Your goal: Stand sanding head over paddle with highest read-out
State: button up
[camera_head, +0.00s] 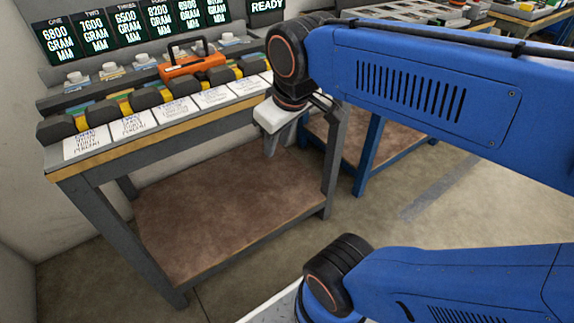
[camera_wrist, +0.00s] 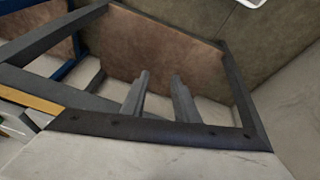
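An orange body with a black handle (camera_head: 192,66), perhaps the sanding head, sits on the bench behind a row of dark rounded paddles (camera_head: 146,99) with yellow parts between them. Read-outs stand behind: ONE shows 6800 (camera_head: 57,38), TWO shows 7600 (camera_head: 95,31), THREE shows 6500 (camera_head: 127,25), FOUR seems to show 6200 (camera_head: 159,19). The further read-outs are partly cut off and hard to read. My gripper (camera_head: 270,150) points down at the bench's right front, away from the orange body. In the wrist view its fingers (camera_wrist: 160,76) are apart with nothing between them.
Printed white cards (camera_head: 138,123) line the bench's front edge. White knobs (camera_head: 111,68) stand behind the paddles. A READY screen (camera_head: 267,7) is at the right. A brown lower shelf (camera_head: 220,210) is bare. A blue-legged table (camera_head: 370,150) stands close on the right.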

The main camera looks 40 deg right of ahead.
jog(key=s+f+m, duration=0.2)
jog(key=s+f, duration=0.1)
jog(key=f, duration=0.2)
jog(key=shift+s+f+t, duration=0.15)
jog(key=shift+s+t, duration=0.15)
dwell(1.9)
